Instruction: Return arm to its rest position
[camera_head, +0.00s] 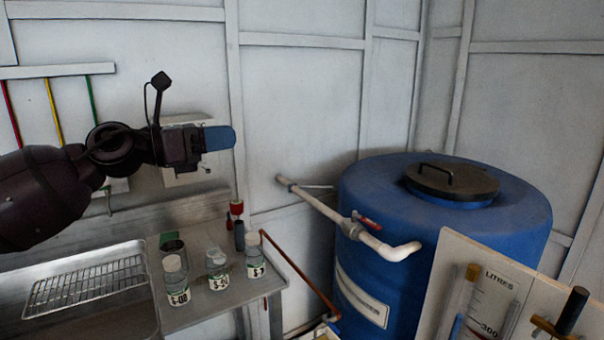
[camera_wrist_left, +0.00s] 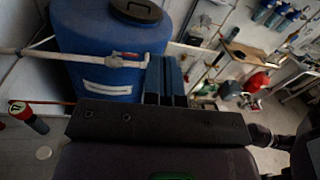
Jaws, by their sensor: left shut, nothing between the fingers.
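My left arm comes in from the left in the head view, raised in front of the white wall. Its gripper (camera_head: 220,138) points right, with blue fingers closed together and nothing between them. It hangs above the bench with the bottles and is apart from them. In the left wrist view the blue fingers (camera_wrist_left: 166,80) show side by side, in front of the blue tank. My right gripper is in neither view.
Several labelled bottles (camera_head: 217,268) stand on the metal bench beside a sink with a wire rack (camera_head: 85,285). A blue tank (camera_head: 390,250) with a black lid and a white pipe (camera_head: 330,212) stands right. A litre gauge panel (camera_head: 490,290) is at front right.

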